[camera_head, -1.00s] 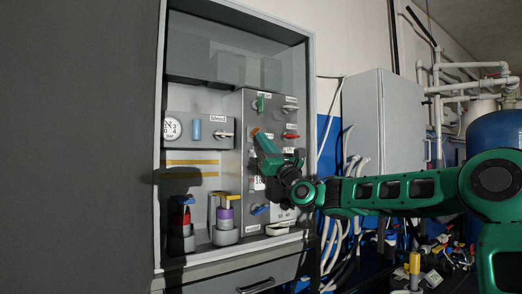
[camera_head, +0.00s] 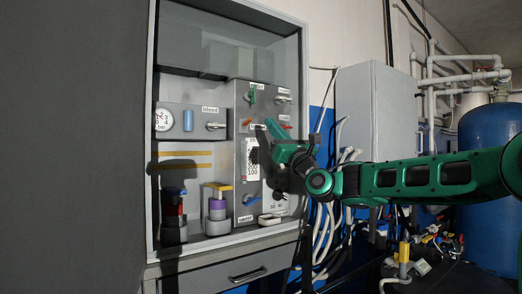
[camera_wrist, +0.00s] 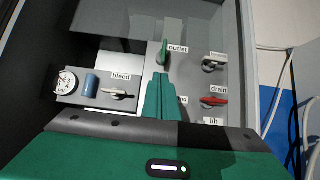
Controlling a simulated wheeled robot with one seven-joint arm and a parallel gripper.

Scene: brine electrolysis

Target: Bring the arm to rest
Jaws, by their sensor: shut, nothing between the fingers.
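My green arm reaches in from the right in the head view, and my gripper (camera_head: 264,133) is in front of the grey valve panel (camera_head: 242,215) inside the open cabinet. In the wrist view the fingers of my gripper (camera_wrist: 160,82) lie together, shut and empty. Their tips show just below the green outlet handle (camera_wrist: 163,52); I cannot tell how far apart they are in depth. The red drain handle (camera_wrist: 214,101) is to the right of the fingers. The white bleed handle (camera_wrist: 118,94) is to the left.
A gauge (camera_head: 164,120) and a blue cylinder (camera_head: 188,121) sit on the left of the panel. A grey box (camera_head: 375,110), white hoses (camera_head: 325,235) and a blue tank (camera_head: 490,135) are at the right.

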